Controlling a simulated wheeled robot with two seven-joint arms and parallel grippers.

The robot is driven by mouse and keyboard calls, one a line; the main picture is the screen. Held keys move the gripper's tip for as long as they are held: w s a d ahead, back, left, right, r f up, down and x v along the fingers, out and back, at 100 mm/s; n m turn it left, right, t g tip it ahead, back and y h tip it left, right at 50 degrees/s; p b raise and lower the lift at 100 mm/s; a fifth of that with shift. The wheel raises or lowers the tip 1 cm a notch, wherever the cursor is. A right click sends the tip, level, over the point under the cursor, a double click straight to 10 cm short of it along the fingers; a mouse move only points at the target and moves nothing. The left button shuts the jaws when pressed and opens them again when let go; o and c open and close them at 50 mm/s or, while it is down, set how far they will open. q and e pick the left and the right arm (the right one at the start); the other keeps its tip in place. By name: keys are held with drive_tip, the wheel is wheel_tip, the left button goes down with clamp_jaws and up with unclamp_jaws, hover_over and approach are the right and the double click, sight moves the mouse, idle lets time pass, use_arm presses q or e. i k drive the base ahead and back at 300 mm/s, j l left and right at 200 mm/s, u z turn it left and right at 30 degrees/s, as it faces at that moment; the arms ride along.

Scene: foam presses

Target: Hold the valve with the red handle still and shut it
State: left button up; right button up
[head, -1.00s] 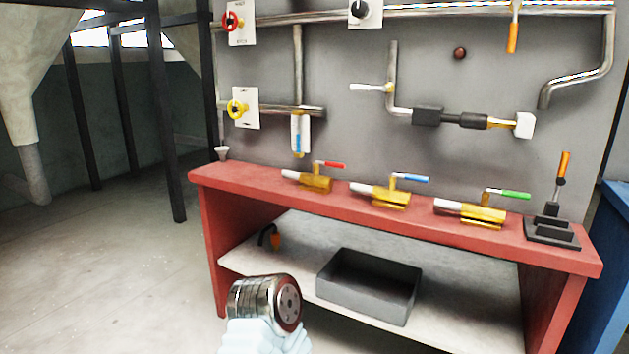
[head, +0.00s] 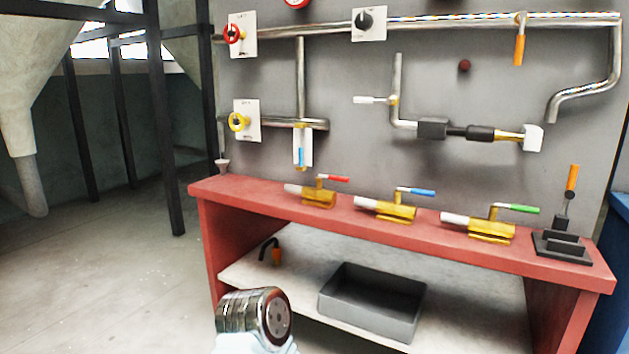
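The valve with the red handle (head: 319,195) sits on the red bench top, leftmost of three similar valves. It has a brass body, a pale pipe end on its left and a short brass stem. Its red lever (head: 333,178) points right, roughly along the body. Nothing touches the valve. A metal, rounded part of my arm shows at the bottom left of the head view, well below and in front of the bench top. Neither gripper's fingers are in view.
The red bench (head: 240,190) also bears a blue-handled valve (head: 388,208), a green-handled valve (head: 482,226) and a black device with an orange lever (head: 562,245). A grey bin (head: 370,300) stands on the lower shelf. Pipes and wall valves hang behind.

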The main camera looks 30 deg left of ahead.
sight(329, 177)
drive_tip(key=i+j+u, duration=0.15)
drive_tip(key=j, duration=0.2)
drive_tip(key=i+j+u, duration=0.15)
drive_tip(key=j, duration=0.2)
drive_tip(key=i+j+u, duration=0.15)
drive_tip(key=j, duration=0.15)
drive_tip(key=i+j+z, duration=0.1)
drive_tip(key=i+j, duration=0.1)
